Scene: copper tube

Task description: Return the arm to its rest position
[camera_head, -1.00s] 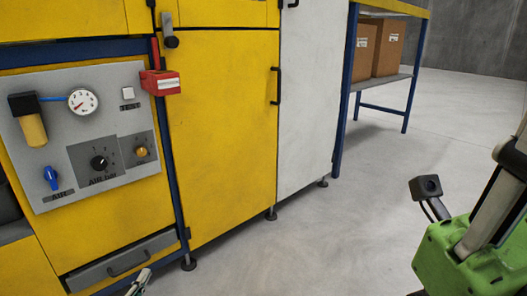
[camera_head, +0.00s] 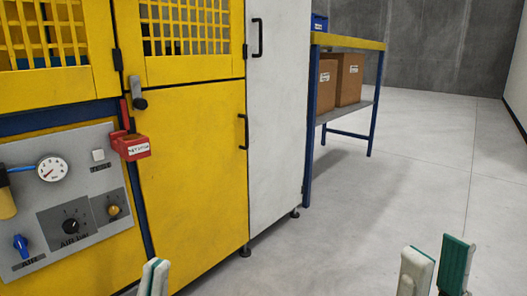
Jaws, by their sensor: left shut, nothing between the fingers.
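My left gripper (camera_head: 153,278) shows at the bottom edge, left of the middle, in front of the yellow machine. Its light-grey and green fingertips are together with nothing visible between them. My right gripper (camera_head: 436,262) rises from the bottom edge at the right, over the bare floor. Its two grey and teal fingers stand apart, with nothing visible between them. Both arms behind the fingertips are out of the frame.
A yellow machine cabinet (camera_head: 195,170) with a control panel (camera_head: 100,185) and a red box (camera_head: 136,149) stands at the left. A white cabinet (camera_head: 275,120) adjoins it. A blue-legged bench (camera_head: 348,41) with cardboard boxes stands behind. The floor (camera_head: 400,190) at right is clear.

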